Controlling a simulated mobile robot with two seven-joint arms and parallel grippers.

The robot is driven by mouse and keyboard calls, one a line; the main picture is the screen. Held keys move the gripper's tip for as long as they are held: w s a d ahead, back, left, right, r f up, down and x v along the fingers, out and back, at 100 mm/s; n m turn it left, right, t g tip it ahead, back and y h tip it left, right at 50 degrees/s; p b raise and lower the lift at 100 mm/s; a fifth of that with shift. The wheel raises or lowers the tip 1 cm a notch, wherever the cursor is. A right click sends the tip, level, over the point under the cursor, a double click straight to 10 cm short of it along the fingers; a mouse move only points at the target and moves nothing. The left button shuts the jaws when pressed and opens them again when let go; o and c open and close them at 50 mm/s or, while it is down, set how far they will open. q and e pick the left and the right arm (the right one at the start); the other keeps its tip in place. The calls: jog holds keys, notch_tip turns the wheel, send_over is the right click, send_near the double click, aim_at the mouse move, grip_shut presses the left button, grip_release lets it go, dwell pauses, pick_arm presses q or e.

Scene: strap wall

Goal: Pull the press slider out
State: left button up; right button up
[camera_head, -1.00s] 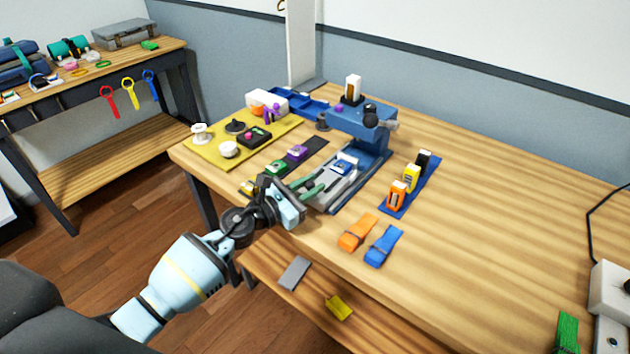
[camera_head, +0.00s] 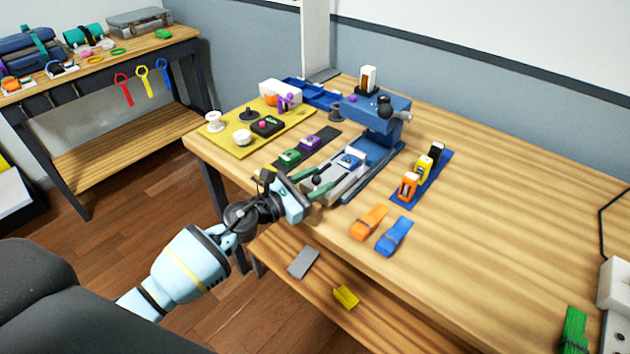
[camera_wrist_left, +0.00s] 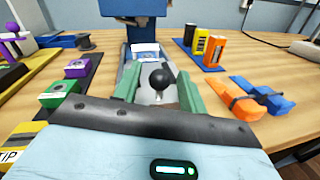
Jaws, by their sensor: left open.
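The blue press (camera_head: 378,112) stands on the wooden bench. Its grey slider (camera_head: 347,183) reaches toward the bench's front edge and carries a small blue-and-white piece (camera_head: 350,158). The slider's black ball knob (camera_head: 316,180) is at its front end; the knob also shows in the left wrist view (camera_wrist_left: 161,78). My left gripper (camera_head: 317,186) is at the slider's front, with its green fingers apart. In the left wrist view, one finger is on each side of the knob, with visible gaps. Part of the slider's front is hidden by the gripper. My right gripper is not in view.
Orange (camera_head: 368,221) and blue (camera_head: 394,236) straps lie near the front edge. A yellow mat (camera_head: 220,142) with small parts is at left. The bench's right side is mostly clear.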

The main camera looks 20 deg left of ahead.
pick_arm(q)
jog(key=v, duration=0.7)
jog(key=shift+s+a+b, duration=0.2)
jog(key=shift+s+b, duration=0.15)
jog(key=shift+b, duration=0.05)
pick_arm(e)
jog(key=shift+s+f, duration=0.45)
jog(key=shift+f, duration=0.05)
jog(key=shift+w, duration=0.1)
